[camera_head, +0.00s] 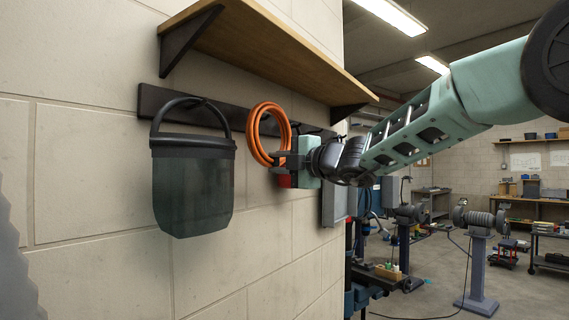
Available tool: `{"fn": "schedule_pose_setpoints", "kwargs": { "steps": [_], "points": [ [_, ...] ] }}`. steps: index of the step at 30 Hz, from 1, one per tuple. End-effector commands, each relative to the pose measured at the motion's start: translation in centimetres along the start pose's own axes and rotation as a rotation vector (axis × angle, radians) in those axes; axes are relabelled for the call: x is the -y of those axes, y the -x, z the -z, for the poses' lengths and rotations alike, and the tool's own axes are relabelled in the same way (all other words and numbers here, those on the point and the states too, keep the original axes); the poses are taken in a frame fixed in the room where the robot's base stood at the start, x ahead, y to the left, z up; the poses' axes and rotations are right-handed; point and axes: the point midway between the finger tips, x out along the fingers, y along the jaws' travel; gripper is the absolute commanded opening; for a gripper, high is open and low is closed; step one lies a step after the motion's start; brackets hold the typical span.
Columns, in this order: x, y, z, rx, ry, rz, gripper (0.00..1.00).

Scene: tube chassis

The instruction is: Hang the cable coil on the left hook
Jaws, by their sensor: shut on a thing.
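The cable coil (257,117) is an orange ring of several loops, upright in front of the wall rail. My gripper (280,160) reaches in from the right and is shut on the coil's lower right part. The dark hook rail (143,99) runs along the wall below the shelf. A dark bucket (193,190) hangs by its black handle at the rail's left part, and its handle hides most of any hook there. I cannot tell whether the coil touches the rail or a hook behind it.
A wooden shelf (270,45) on black brackets juts out above the rail and coil. A grey box (333,205) is on the wall behind my gripper. Bench grinders (480,220) stand far right.

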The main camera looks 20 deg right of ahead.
Motion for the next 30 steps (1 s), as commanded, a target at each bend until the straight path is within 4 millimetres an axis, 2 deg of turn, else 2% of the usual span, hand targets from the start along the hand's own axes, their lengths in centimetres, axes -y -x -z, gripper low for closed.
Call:
{"fn": "schedule_pose_setpoints", "kwargs": {
  "steps": [12,18,30],
  "points": [
    [0.1,-2.3,0.3,-0.001,0.001,-0.002,0.00],
    [0.7,-3.1,0.4,-0.001,0.001,-0.003,0.00],
    [1.2,-3.6,0.5,-0.002,0.001,-0.003,0.00]
  ]
}}
